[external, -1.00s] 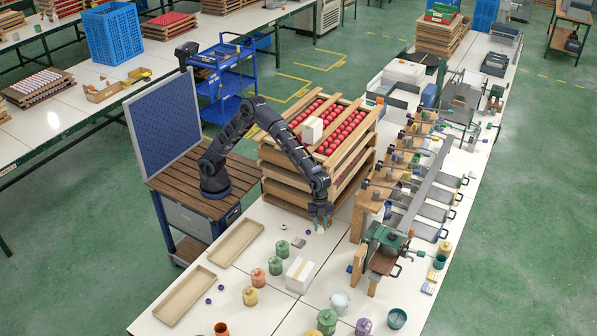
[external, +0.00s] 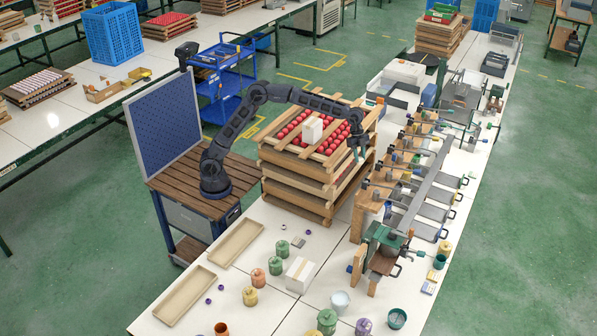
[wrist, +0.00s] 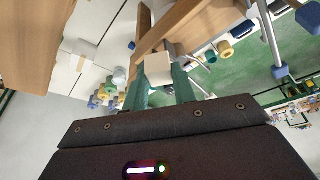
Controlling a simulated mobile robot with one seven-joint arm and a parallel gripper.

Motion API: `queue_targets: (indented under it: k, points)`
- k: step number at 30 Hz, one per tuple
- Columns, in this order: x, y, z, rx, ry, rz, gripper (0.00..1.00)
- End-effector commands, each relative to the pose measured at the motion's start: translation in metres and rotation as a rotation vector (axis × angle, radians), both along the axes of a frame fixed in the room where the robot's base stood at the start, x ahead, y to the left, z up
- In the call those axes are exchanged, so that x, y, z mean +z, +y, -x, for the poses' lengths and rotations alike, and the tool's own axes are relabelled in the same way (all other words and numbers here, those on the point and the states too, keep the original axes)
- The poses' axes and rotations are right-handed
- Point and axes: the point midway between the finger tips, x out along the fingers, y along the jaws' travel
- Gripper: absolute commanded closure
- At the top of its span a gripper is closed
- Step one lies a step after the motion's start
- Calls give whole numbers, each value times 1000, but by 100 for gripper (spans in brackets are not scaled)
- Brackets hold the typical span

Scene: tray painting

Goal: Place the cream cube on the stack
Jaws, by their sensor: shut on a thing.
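The cream cube (wrist: 158,68) is held between the two green fingers of my gripper (wrist: 160,84) in the wrist view. In the external view my gripper (external: 359,152) hangs at the right side of the stack of wooden trays (external: 290,195); the cube there is too small to make out clearly. The top tray carries rows of red round pieces, with a pale box (external: 313,130) on it. I cannot tell whether this tray stack is the one named in the task; no separate stack of cubes is clear.
A row of clamps and metal bars (external: 425,185) stands right of the trays. A white box (external: 300,275) and several coloured jars stand on the front table, beside two empty beige trays (external: 236,244).

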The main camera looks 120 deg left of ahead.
Motion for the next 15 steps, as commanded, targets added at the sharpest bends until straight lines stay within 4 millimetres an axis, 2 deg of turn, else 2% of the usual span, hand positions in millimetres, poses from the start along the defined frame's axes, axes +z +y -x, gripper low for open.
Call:
queue_targets:
  k: [1, 3, 8, 15]
  points:
    - [8, 24, 7, 23, -2, -1, 95]
    - [17, 51, 18, 48, -3, 1, 95]
    - [38, 112, 45, 103, -4, 3, 95]
    - [69, 200, 96, 187, -7, 3, 95]
